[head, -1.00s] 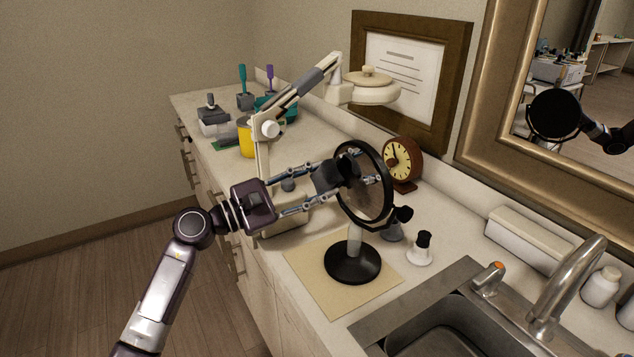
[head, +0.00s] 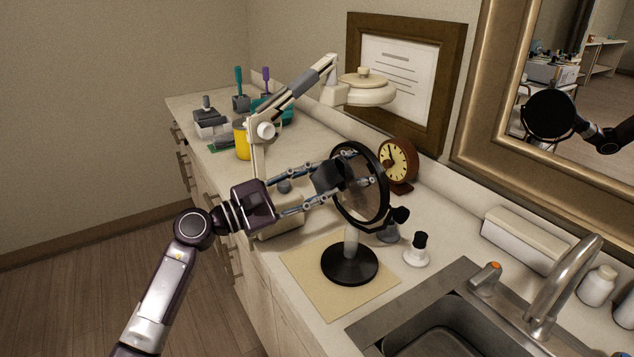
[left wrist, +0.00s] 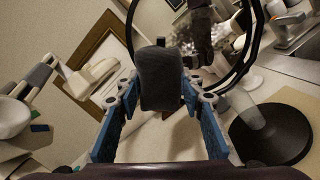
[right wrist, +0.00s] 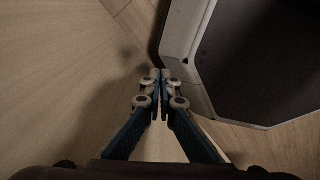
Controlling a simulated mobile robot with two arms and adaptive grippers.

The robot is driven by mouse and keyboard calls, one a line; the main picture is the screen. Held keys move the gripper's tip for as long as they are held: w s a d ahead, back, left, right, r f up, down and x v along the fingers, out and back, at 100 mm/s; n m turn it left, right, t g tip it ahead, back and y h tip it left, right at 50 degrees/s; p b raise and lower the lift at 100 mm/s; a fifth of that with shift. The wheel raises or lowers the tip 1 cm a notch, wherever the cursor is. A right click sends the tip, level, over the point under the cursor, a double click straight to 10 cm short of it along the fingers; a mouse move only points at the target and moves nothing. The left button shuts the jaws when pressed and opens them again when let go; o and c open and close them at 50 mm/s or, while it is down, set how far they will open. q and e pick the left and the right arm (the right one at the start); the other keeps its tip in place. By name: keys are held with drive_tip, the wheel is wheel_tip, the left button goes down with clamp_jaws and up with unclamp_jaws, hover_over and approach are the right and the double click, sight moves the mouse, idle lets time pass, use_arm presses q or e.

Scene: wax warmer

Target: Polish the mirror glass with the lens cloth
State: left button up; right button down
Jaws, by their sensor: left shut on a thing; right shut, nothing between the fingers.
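The round mirror with a black rim (head: 383,203) stands upright on a black base (head: 350,264) in the head view. My left gripper (head: 330,180) is at the mirror's left side. It is shut on the dark grey lens cloth (left wrist: 160,78), which is bunched between the fingers and lies against or just in front of the glass; I cannot tell whether they touch. In the left wrist view the mirror rim (left wrist: 251,50) arcs behind the cloth. My right gripper (right wrist: 160,75) is shut and empty, low over the wooden floor, and out of the head view.
The mirror stands on a tan mat (head: 305,270). A clock (head: 398,163), a small white bottle with a black cap (head: 417,252) and a jointed lamp (head: 365,90) are close by. The sink (head: 430,325) lies to the front right.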

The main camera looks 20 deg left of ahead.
sight(362, 196)
use_arm(q)
drive_tip(key=shift+s+d+p, duration=0.3)
drive_tip(key=shift+s+d, duration=0.35)
drive_tip(key=shift+d, duration=0.3)
drive_tip(key=shift+s+d+p, duration=0.3)
drive_tip(key=shift+s+d, duration=0.35)
drive_tip(key=shift+d, duration=0.25)
drive_tip(key=shift+s+d+r+p, duration=0.1)
drive_tip(key=shift+s+d+p, duration=0.3)
drive_tip(key=shift+d, duration=0.2)
drive_tip(key=shift+s+d+p, duration=0.25)
drive_tip(key=shift+s+d, duration=0.15)
drive_tip(key=shift+d, duration=0.2)
drive_tip(key=shift+s+d, duration=0.5)
drive_tip(key=shift+d, duration=0.2)
drive_tip(key=shift+p, duration=0.3)
